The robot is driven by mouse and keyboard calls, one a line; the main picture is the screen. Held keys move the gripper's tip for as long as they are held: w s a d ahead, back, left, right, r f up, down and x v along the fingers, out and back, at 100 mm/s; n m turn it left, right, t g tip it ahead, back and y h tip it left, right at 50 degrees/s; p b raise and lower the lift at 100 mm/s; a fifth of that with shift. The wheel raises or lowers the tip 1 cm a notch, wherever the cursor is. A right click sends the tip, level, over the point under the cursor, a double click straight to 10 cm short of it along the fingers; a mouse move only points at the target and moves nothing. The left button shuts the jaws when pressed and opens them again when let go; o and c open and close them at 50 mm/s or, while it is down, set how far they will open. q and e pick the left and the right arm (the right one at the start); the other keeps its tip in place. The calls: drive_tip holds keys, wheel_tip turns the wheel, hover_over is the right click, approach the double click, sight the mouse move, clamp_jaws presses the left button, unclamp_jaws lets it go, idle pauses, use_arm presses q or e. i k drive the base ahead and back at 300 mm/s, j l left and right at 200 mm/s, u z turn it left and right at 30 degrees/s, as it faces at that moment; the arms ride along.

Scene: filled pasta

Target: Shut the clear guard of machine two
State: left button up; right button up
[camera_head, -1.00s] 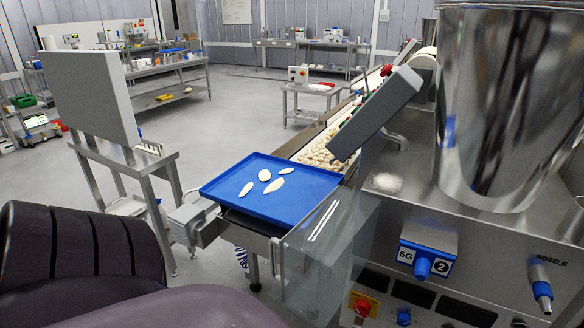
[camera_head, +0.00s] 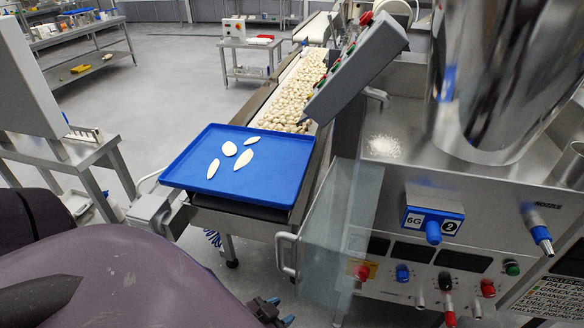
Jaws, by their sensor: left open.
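The clear guard (camera_head: 335,240) is a see-through panel standing out at an angle from the front of the steel machine (camera_head: 480,205), left of its knobs. It is open. Its metal handle (camera_head: 286,256) is on the panel's left, free edge. The machine carries a blue-trimmed label (camera_head: 433,218) with "6G" and "2". My left gripper (camera_head: 274,312) is at the bottom edge of the picture, below the handle and apart from it. It is small, partly cut off, open, with nothing seen in it. My right gripper is not in view.
A blue tray (camera_head: 181,180) with several pale flat pieces sits left of the guard. A conveyor (camera_head: 285,100) of pasta runs behind it. A tilted grey control box (camera_head: 357,68) overhangs. Knobs, a red button (camera_head: 361,272) and a nozzle (camera_head: 537,230) stick out from the machine.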

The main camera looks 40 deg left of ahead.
sight(323, 217)
drive_tip(key=k+j, duration=0.1)
drive_tip(key=j, duration=0.65)
drive_tip(key=k+j, duration=0.1)
drive_tip(key=j, duration=0.65)
